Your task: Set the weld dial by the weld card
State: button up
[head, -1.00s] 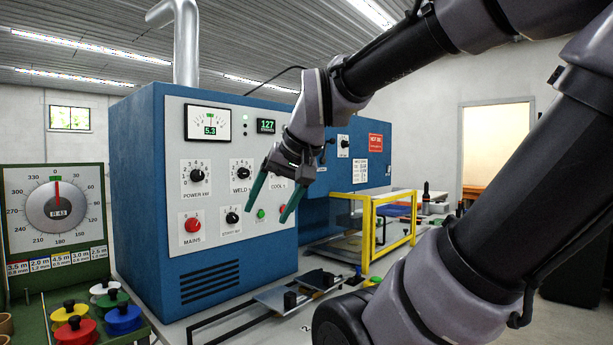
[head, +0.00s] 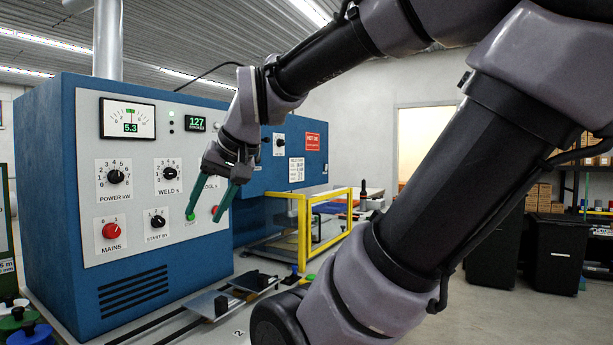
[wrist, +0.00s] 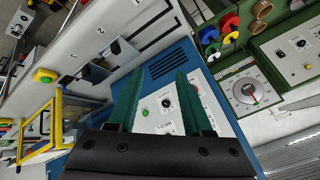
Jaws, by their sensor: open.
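The weld dial (head: 168,174) is a black knob on a white numbered plate marked WELD s, on the blue welder's light front panel. The weld card is probably the small white printed card (head: 296,169) on the blue housing to the right; its text is too small to read. My gripper (head: 205,216) has green fingers, open and empty, in front of the lower right of the panel, right of and below the weld dial. It hides much of the COOL dial. In the wrist view the open fingers (wrist: 163,82) frame part of the panel, with nothing between them.
Nearby are the POWER knob (head: 115,177), red MAINS knob (head: 111,231), START BY knob (head: 157,221) and green button (head: 191,217). The meter (head: 128,118) reads 5.3 and the counter (head: 195,123) 127. A yellow frame guard (head: 304,228) stands right of the panel.

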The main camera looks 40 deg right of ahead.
aim_at(169, 174)
jog(key=l+z, duration=0.4)
jog(key=l, duration=2.65)
jog(key=j+u, duration=0.2)
jog(key=j, duration=0.95)
jog(key=i+j+u, duration=0.2)
jog(key=j, duration=0.95)
jog(key=k, duration=0.1)
